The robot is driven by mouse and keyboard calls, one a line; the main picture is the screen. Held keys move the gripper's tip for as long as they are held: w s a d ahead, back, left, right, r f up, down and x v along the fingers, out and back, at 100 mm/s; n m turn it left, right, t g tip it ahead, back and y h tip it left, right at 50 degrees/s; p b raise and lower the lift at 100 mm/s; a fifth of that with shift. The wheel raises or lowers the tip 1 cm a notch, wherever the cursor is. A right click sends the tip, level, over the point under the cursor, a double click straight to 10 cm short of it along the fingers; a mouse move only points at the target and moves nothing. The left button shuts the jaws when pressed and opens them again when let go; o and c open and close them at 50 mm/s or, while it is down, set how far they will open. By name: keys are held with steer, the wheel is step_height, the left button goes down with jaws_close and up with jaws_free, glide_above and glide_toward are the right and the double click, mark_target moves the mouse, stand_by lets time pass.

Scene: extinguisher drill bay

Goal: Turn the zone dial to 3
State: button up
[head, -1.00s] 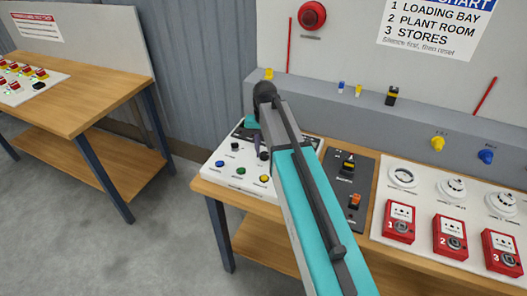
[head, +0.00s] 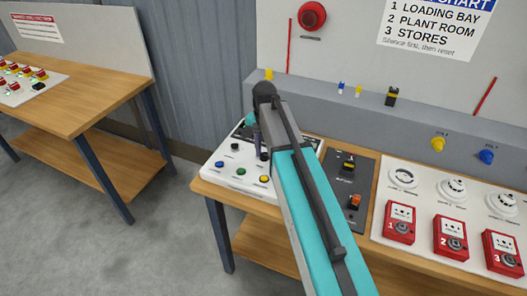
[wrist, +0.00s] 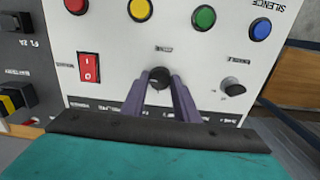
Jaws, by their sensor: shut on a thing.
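The white control panel (head: 242,158) stands on the bench, partly covered by my arm in the head view. In the wrist view, a round black dial (wrist: 158,79) sits in the middle of the panel (wrist: 113,45). My gripper (wrist: 159,84) has its two purple fingers on either side of this dial, shut on it. The small lettering by the dial is too blurred to read, and its pointer setting cannot be told. In the head view, my gripper (head: 262,145) is over the panel, partly hidden behind my wrist.
The wrist view shows a red rocker switch (wrist: 88,68) left of the dial and a grey knob (wrist: 233,87) to its right. Red, yellow, green and blue buttons line the panel's edge. A dark switch plate (head: 360,170) and red call points (head: 399,222) stand right of my arm.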

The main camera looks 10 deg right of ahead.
mark_target(264, 154)
steer(key=o, duration=1.1)
steer(key=shift+a, duration=0.1)
steer(key=shift+c, duration=0.2)
step_height(264, 154, up, 14)
steer(key=p, duration=0.7)
steer(key=shift+f, duration=0.15)
steer(key=shift+f, duration=0.1)
